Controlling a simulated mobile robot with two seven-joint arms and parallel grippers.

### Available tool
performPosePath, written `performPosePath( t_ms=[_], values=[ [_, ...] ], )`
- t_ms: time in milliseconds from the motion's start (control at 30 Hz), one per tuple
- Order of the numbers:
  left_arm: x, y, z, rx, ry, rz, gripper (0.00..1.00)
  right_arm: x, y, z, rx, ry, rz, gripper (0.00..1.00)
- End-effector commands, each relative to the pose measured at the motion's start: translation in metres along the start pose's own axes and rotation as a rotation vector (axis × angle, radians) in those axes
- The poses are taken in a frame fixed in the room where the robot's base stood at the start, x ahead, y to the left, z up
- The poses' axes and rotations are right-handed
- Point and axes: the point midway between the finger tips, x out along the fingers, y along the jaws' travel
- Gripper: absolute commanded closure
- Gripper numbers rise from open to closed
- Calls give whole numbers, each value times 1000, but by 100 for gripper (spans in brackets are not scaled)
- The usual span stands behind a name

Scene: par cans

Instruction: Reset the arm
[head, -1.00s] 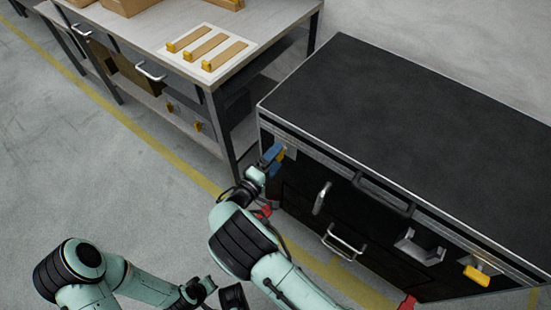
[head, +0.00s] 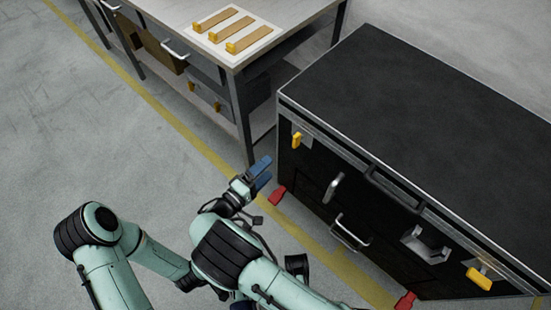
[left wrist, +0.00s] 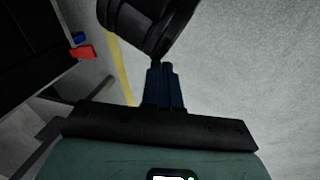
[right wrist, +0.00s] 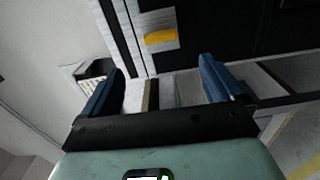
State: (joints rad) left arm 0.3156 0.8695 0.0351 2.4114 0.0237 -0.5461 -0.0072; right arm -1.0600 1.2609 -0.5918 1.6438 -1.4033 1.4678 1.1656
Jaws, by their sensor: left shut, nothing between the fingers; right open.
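My right gripper (head: 262,175) is open and empty in the head view, beside the left front corner of the black case (head: 400,110) and apart from it. Its two blue fingers stand wide apart in the right wrist view (right wrist: 160,82), with a yellow latch (right wrist: 160,38) beyond them. That left yellow latch (head: 297,140) also shows in the head view, on the case's front. My left gripper is shut and empty in the left wrist view (left wrist: 163,85), its blue fingers together. In the head view the left arm is folded low and its gripper is mostly hidden.
A workbench (head: 290,30) with a white board of yellow-ended strips (head: 232,37) stands behind. The floor at left is clear.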

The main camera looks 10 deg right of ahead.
Motion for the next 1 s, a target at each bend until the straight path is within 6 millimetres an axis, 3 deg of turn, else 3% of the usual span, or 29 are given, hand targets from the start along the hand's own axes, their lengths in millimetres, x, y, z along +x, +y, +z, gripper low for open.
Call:
performPosePath(
  t_ms=[200, 767, 867, 1000],
  values=[
    [-1, 0, 2, 0, -6, 0, 100, -13, 0, 0, 0, 0, 1, 6],
    [-3, 1, 2, 0, -6, 0, 100, -13, 2, 0, 0, -1, 0, 6],
    [-17, 5, 5, 2, -16, 1, 100, -13, 19, 0, 5, -1, 4, 6],
    [-60, 17, 16, 6, -54, 4, 100, -13, 70, 0, 18, 0, 14, 6]
  ],
)
